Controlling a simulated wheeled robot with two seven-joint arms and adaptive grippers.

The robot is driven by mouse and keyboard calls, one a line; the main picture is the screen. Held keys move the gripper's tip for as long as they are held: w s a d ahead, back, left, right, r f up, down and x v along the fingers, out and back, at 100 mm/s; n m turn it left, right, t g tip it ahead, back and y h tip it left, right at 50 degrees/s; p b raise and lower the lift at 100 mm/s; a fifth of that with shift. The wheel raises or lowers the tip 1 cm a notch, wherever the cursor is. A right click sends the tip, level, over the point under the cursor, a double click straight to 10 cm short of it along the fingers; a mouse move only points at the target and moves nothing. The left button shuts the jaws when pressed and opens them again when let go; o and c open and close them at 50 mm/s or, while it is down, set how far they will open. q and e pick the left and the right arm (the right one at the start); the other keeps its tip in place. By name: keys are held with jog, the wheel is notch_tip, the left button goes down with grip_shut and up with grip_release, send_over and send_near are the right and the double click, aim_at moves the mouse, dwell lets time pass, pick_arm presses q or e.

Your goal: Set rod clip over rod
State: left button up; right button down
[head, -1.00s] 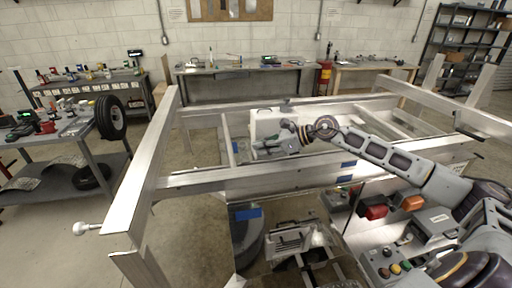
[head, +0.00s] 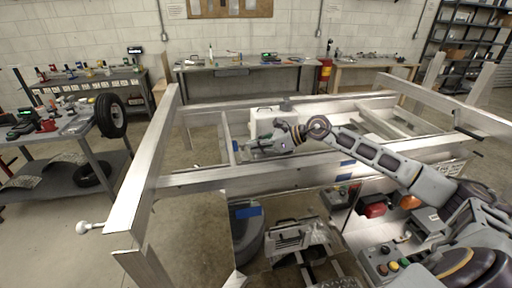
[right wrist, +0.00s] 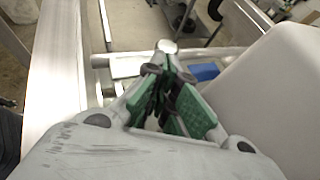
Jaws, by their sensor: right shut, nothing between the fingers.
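My right gripper (head: 250,146) is shut and empty inside the aluminium trailer frame, just in front of a white box. In the right wrist view its green-padded fingers (right wrist: 166,68) meet at the tips. A pale rounded end (right wrist: 167,46) shows just beyond the fingertips; I cannot tell what it belongs to. A silver bar (right wrist: 128,66) runs crosswise behind the fingers and may be the rod, but this is not certain. I cannot make out the rod clip in either view. My left gripper is not in view.
The white box (head: 263,122) stands close behind the gripper. Trailer rails (head: 215,178) surround the arm. Blue tape (right wrist: 204,72) lies right of the fingers. A control box with buttons (head: 388,265) and red and orange lamps are near my right arm. A bench (head: 245,68) stands behind.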

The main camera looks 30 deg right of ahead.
aim_at(244, 151)
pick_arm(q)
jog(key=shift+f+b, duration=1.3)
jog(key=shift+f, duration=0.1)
pick_arm(e)
jog(key=shift+w+a+n+g+y, duration=0.15)
jog(key=shift+w+n+g+y, duration=0.2)
jog(key=shift+n+g, duration=0.25)
jog(key=shift+w+a+n+g+y, duration=0.2)
jog(key=shift+n+g+y, duration=0.25)
jog(key=shift+n+g, duration=0.15)
jog(key=shift+w, duration=0.1)
jog(key=shift+w+a+f+n+g+b, duration=0.1)
jog(key=shift+n+g+b, duration=0.2)
jog(key=shift+b, duration=0.15)
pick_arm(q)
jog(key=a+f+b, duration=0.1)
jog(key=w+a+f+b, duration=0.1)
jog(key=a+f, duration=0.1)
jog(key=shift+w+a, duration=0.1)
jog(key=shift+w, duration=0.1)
pick_arm(e)
jog(key=shift+w+a, duration=0.6)
jog(key=shift+a, duration=0.1)
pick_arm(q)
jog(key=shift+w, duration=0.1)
